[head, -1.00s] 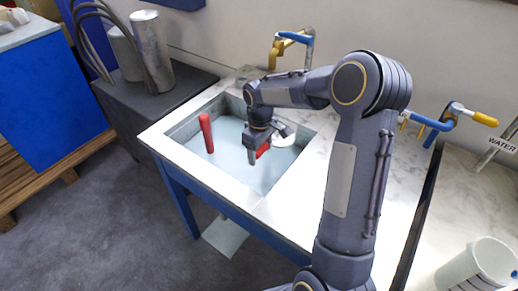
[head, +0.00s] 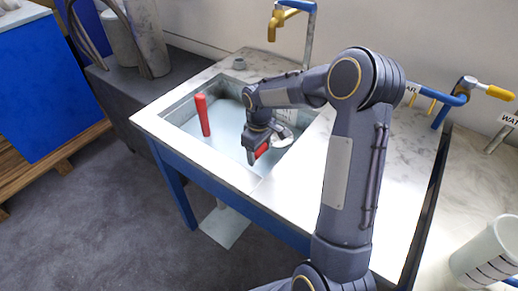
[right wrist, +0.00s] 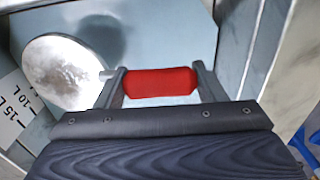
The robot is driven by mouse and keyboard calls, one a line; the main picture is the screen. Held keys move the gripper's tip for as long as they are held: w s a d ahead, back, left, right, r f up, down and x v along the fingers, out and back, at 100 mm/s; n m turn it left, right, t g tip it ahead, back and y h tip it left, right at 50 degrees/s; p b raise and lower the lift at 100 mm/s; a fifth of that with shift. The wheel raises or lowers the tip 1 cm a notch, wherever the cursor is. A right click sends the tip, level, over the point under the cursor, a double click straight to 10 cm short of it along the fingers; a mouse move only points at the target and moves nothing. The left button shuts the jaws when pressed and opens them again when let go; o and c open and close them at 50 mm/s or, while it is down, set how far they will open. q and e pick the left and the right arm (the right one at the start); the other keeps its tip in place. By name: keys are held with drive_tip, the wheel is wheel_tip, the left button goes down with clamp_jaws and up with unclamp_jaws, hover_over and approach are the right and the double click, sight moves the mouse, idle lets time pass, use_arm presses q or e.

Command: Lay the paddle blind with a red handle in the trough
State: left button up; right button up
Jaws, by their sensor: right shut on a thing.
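My right gripper (head: 258,150) is shut on the red handle (right wrist: 160,83) of a paddle blind. The blind's round grey metal disc (right wrist: 68,72) extends to the left in the right wrist view and shows pale beside the gripper in the head view (head: 284,138). The gripper and blind are inside the outline of the trough (head: 180,153), a pale blue basin set in a marble-topped bench. I cannot tell whether the disc touches the floor. Another red handle (head: 203,115) stands upright in the trough's left part. My left gripper is out of view.
A yellow and blue tap (head: 283,20) stands behind the trough, and another (head: 460,95) at the right. A white bucket (head: 487,250) is at the lower right. Grey cylinders (head: 150,45) stand on a dark cabinet at the left. Marble right of the trough is partly hidden by my arm.

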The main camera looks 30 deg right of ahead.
drive_tip(key=shift+f+b, duration=2.55)
drive_tip(key=shift+f, duration=1.05)
drive_tip(key=shift+f+b, duration=0.3)
drive_tip(key=shift+f, duration=0.2)
drive_tip(key=shift+f, duration=0.25)
drive_tip(key=shift+s+f, duration=0.1)
drive_tip(key=shift+f, duration=0.2)
